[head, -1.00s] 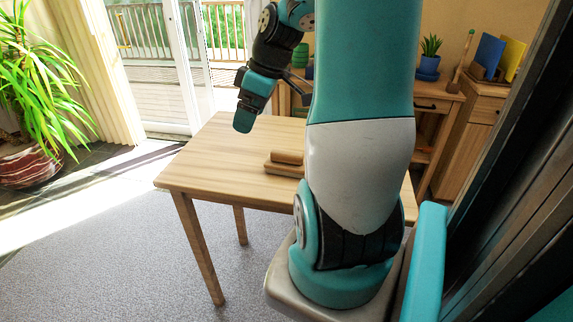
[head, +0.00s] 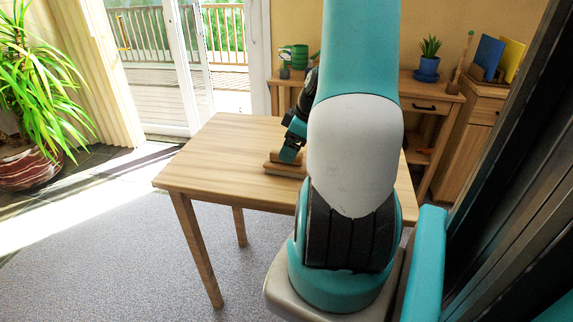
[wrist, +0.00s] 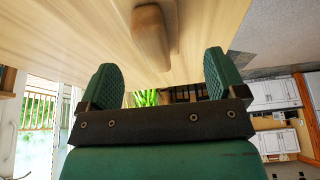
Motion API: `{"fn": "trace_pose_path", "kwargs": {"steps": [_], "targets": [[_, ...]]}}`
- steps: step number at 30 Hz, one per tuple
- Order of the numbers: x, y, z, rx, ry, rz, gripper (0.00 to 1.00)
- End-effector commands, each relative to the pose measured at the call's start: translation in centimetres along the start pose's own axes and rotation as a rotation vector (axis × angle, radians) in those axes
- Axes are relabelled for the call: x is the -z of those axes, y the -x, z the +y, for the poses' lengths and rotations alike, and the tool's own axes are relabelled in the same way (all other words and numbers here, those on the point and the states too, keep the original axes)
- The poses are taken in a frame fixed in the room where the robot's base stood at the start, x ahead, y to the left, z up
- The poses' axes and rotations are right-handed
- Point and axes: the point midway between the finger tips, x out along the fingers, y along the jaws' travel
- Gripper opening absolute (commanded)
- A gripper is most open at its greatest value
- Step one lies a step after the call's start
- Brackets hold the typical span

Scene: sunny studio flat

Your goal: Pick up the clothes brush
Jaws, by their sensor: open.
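The clothes brush (head: 279,168) is a brown wooden piece with a raised, rounded grip over a flatter base. It lies on the wooden table (head: 215,165), partly hidden behind my arm and gripper in the head view. My gripper (head: 289,152) is low over the table at the brush. In the wrist view the brush's grip (wrist: 150,38) appears at the top centre, in line with the space between the two green fingers. My gripper (wrist: 161,78) is open, with nothing between its fingers. Contact with the brush cannot be made out.
The left half of the tabletop is clear. A cabinet (head: 481,108) with upright books stands at right. A large potted plant (head: 30,165) is far left.

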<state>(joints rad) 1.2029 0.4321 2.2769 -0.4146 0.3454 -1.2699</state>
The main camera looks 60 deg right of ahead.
Motion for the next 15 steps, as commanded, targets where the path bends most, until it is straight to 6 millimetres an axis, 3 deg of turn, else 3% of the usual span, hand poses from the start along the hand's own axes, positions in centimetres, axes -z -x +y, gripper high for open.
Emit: {"fn": "trace_pose_path", "kwargs": {"steps": [5,15], "targets": [[0.0,-1.2,0.1,0.001,0.0,0.0,0.89],[0.1,-5.7,0.5,0.002,-0.001,-0.001,0.89]]}}
